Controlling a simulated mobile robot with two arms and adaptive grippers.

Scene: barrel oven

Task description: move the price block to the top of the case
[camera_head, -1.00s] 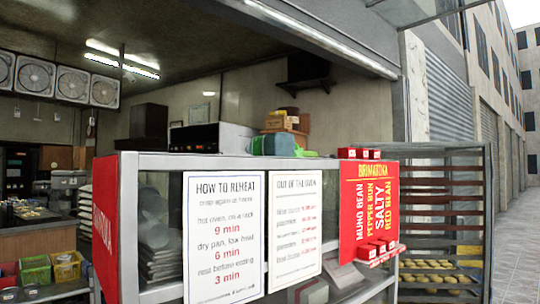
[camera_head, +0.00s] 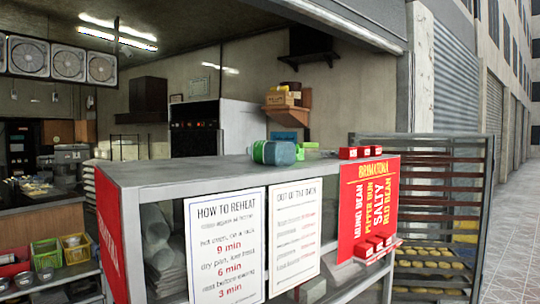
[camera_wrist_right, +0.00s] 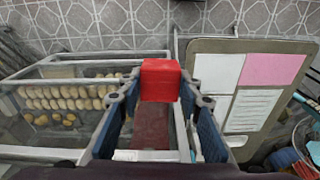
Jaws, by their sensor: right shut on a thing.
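A red price block (camera_wrist_right: 161,78) sits between the blue fingers of my right gripper (camera_wrist_right: 160,92), which is shut on it in the right wrist view. The case (camera_head: 165,178) stands across the middle of the head view, with a pale flat top. More red blocks (camera_head: 375,244) sit on a small ledge at the sign's foot. Neither gripper shows in the head view.
A blue-green jar (camera_head: 274,152) lies on the case top, left of the red blocks. The case top's left part is clear. A rack of buns (camera_head: 430,250) stands at the right. The right wrist view shows a board with white and pink papers (camera_wrist_right: 272,70) and rows of buns (camera_wrist_right: 70,97).

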